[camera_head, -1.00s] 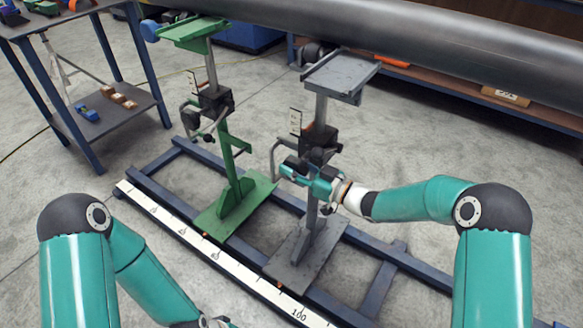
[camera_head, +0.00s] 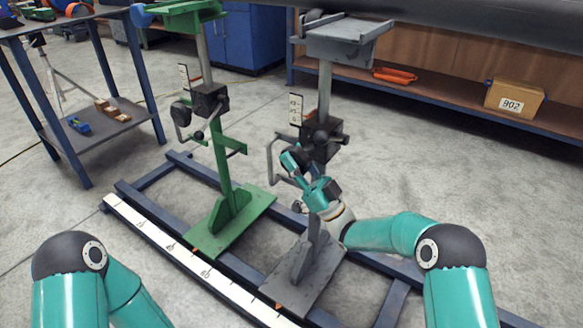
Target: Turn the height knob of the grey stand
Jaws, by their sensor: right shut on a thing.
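The grey stand (camera_head: 325,90) stands upright on its grey base plate (camera_head: 303,282), with a flat grey head on its post. A dark clamp block (camera_head: 321,139) sits on its post, with a bent grey crank rod (camera_head: 271,160) on the left side. My right gripper (camera_head: 298,165) comes in from the lower right, just below the clamp block. It is shut at the height knob, which its fingers largely hide. My left gripper is out of view; only part of my left arm shows at lower left.
The green stand (camera_head: 218,150) stands to the left on the same blue rail frame (camera_head: 150,215), with a white scale (camera_head: 170,245) along the front. The big grey pipe (camera_head: 480,18) runs across the top right. A blue table (camera_head: 75,150) and a shelf with a box (camera_head: 513,98) stand behind.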

